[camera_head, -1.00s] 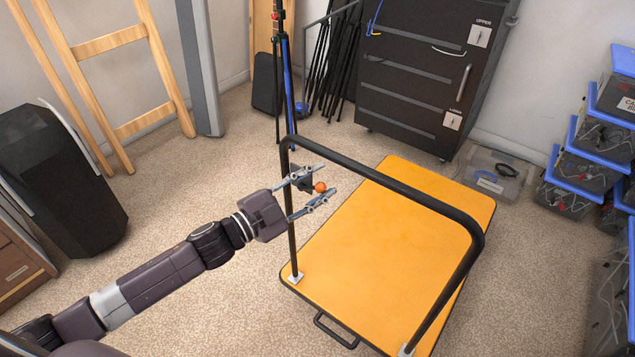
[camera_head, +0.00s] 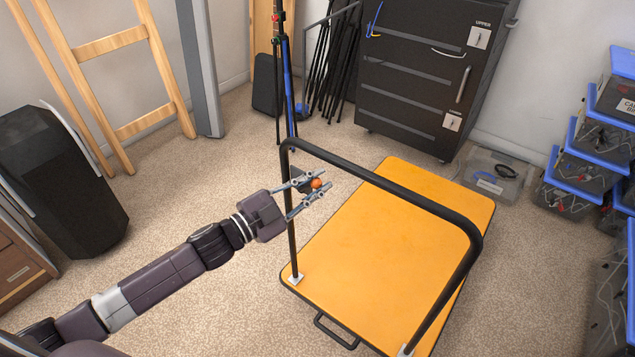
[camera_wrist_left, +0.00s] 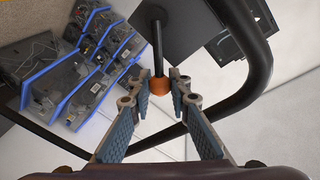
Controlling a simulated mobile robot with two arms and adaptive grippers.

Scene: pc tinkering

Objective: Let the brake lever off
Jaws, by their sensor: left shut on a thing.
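The brake lever shows in the left wrist view as a short black stem (camera_wrist_left: 157,48) with an orange ball knob (camera_wrist_left: 158,86). The knob also shows in the head view (camera_head: 316,183), beside the left upright of the black push handle (camera_head: 400,194) of an orange-decked cart (camera_head: 375,240). My left gripper (camera_head: 322,180) comes from the left, and its two fingers are shut on the knob, one on each side. In the left wrist view the fingertips (camera_wrist_left: 161,88) flank the knob. The lever's base is partly hidden by the gripper. My right gripper is not in view.
A dark cabinet (camera_head: 425,75) stands behind the cart. Blue-lidded bins (camera_head: 585,150) are stacked at right. A black speaker-like box (camera_head: 60,180) and a wooden frame (camera_head: 110,42) stand at left. Carpet left of the cart is clear.

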